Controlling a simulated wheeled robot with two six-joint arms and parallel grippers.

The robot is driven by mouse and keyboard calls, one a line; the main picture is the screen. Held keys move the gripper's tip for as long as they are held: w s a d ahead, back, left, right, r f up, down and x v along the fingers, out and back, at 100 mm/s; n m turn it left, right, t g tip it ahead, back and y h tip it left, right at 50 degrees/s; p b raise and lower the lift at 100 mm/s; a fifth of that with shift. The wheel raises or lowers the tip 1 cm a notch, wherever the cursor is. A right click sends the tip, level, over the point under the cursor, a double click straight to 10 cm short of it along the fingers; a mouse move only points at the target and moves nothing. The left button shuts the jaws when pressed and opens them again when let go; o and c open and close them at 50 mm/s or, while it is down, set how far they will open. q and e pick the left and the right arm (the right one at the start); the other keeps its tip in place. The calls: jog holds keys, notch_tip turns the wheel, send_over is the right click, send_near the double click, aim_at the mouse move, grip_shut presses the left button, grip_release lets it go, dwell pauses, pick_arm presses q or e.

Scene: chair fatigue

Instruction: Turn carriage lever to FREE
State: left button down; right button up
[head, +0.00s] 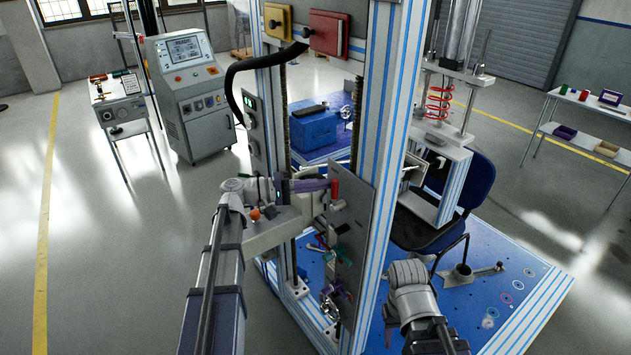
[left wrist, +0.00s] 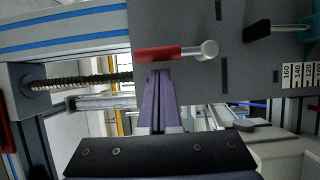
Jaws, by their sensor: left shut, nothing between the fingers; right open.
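A red-handled lever (head: 334,189) sits on the upright grey plate (head: 352,215) of the test frame. In the left wrist view the red lever (left wrist: 160,54) lies across the picture, with a round silver end at its right. No FREE marking is readable, so I cannot tell its setting. My left gripper (head: 325,184) is shut and empty, its purple fingers close to the lever. In the left wrist view its fingertips (left wrist: 159,74) are just below the red handle; contact is unclear. My right gripper (head: 389,318) is low, right of the frame column, with its fingers mostly hidden.
Blue-and-white columns (head: 385,110) rise beside the plate. A blue chair (head: 455,195) stands at right. A control console (head: 190,90) stands back left.

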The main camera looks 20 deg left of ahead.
dwell(0.4)
pick_arm(q)
jog(key=shift+s+d+r+m+p, duration=0.2)
jog(key=shift+m+p, duration=0.2)
jog(key=shift+p, duration=0.1)
